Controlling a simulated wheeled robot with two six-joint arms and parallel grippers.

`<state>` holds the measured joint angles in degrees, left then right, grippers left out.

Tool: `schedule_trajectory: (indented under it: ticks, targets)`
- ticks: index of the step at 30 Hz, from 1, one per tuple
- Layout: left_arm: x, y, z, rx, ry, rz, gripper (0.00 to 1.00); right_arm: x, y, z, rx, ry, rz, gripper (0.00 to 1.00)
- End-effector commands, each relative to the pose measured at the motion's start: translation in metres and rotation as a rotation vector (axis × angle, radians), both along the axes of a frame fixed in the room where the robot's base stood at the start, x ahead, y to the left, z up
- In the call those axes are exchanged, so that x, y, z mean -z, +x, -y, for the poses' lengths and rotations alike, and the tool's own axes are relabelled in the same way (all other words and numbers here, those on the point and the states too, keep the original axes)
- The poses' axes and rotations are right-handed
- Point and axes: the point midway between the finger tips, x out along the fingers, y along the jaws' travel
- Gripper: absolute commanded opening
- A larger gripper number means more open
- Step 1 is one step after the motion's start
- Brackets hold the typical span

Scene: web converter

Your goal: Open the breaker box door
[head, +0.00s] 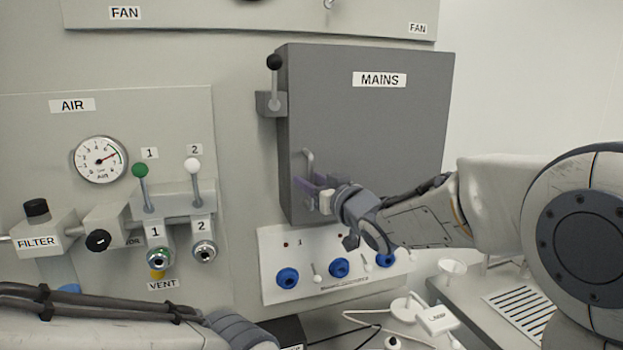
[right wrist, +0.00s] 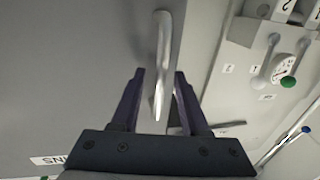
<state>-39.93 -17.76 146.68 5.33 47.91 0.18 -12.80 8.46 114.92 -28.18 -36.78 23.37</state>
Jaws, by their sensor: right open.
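The breaker box is the dark grey cabinet labelled MAINS on the wall in the head view, and its door (head: 375,130) looks closed. A pale bar handle (head: 308,160) stands upright at the lower left of the door. My right gripper (head: 308,190) is at the handle's lower part. In the right wrist view the handle (right wrist: 163,60) runs between the two fingers of my right gripper (right wrist: 158,90), which are open with gaps on both sides. My left arm shows at the lower left of the head view, but its gripper jaws are not visible.
A black-knobbed lever (head: 274,80) sits on the box's left side. Left of it is the AIR panel (head: 40,130) with a gauge and valves. Below the box is a panel with blue sockets (head: 339,267). White cables and a plug (head: 437,319) lie on the bench.

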Motion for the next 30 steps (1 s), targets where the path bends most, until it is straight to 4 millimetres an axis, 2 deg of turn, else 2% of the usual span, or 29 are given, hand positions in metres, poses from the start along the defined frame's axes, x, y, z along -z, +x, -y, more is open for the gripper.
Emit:
schedule_trajectory:
  ticks: [4, 5, 6, 8, 9, 30]
  targets:
    - [0.0003, 0.0000, 0.0000, 0.000, 0.000, 0.000, 0.00, 0.0002, -0.0001, 0.0000, 0.000, 0.000, 0.000, 0.45]
    - [0.0003, 0.0000, 0.0000, 0.000, 0.000, 0.000, 0.00, 0.0002, -0.0001, 0.0000, 0.000, 0.000, 0.000, 0.41]
    - [0.0003, 0.0000, 0.0000, 0.000, 0.000, 0.000, 0.00, 0.0001, -0.0002, 0.0000, 0.000, 0.000, 0.000, 0.26]
    - [0.0003, 0.0000, 0.0000, 0.000, 0.000, 0.000, 0.00, 0.0001, -0.0002, 0.0000, 0.000, 0.000, 0.000, 0.03]
    - [0.0003, 0.0000, 0.0000, 0.000, 0.000, 0.000, 0.00, 0.0001, -0.0003, 0.0001, 0.000, 0.000, 0.000, 0.00]
    - [0.0003, 0.0000, 0.0000, 0.000, 0.000, 0.000, 0.00, 0.0000, -0.0004, 0.0000, 0.000, 0.000, 0.000, 0.00]
